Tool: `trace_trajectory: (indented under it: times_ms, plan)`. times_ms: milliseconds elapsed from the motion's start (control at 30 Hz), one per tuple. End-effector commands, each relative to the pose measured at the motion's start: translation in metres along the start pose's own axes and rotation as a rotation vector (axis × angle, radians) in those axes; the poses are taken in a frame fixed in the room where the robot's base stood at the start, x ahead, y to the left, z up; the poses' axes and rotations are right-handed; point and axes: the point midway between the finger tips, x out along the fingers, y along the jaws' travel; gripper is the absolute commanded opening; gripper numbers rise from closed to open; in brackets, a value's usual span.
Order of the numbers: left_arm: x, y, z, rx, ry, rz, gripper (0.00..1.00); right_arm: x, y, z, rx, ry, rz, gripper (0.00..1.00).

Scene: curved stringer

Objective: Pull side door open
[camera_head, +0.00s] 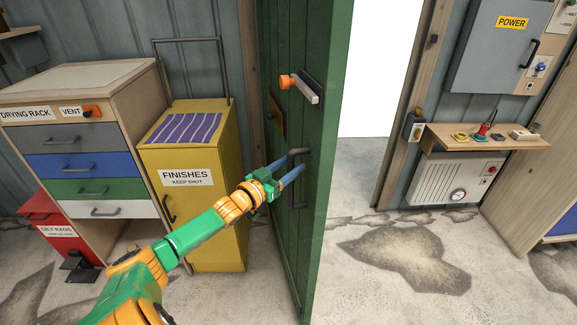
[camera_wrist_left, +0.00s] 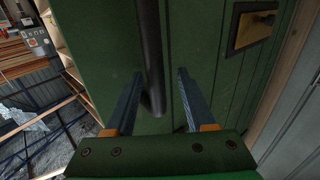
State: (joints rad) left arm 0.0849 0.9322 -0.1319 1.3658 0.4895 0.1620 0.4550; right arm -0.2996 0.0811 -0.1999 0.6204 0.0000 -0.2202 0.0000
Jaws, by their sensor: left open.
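The green side door (camera_head: 300,50) stands swung open toward me, its edge facing the camera, with the bright doorway to its right. A dark vertical pull handle (camera_head: 298,190) is on the door's face; it also shows in the left wrist view (camera_wrist_left: 151,45). My left gripper (camera_head: 293,171) is at this handle. In the left wrist view, my open left gripper (camera_wrist_left: 160,73) has the bar between its two blue fingers, with gaps beside it. An orange-ended lever (camera_head: 302,87) sits higher on the door. My right gripper is not in view.
A yellow finishes cabinet (camera_head: 192,215) and a drawer unit (camera_head: 135,150) stand left of the door. A small shelf (camera_head: 480,138) and a heater (camera_head: 445,183) are right of the doorway. The floor (camera_head: 400,255) right of the door is clear.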

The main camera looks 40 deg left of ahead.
Motion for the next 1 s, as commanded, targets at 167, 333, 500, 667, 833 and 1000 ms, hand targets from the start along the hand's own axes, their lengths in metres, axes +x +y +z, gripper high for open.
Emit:
trace_trajectory:
  times_ms: [167,333,500,667,833,1000]
  plan:
    - [-0.012,0.001,0.002,-0.003,-0.004,0.002,0.55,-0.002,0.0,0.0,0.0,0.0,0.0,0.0]
    - [-0.036,0.0,0.002,-0.002,-0.005,0.001,0.55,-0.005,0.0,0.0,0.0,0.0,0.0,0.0]
    - [-0.059,-0.001,0.001,-0.003,-0.003,0.0,0.55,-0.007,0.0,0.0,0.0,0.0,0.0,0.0]
    - [-0.07,-0.002,0.0,-0.001,0.0,-0.001,0.55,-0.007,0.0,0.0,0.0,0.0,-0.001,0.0]
    - [-0.071,-0.002,0.0,-0.001,0.002,-0.001,0.55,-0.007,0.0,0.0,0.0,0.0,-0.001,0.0]
    - [-0.071,-0.002,0.0,-0.001,0.001,-0.001,0.55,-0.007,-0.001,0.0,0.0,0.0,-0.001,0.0]
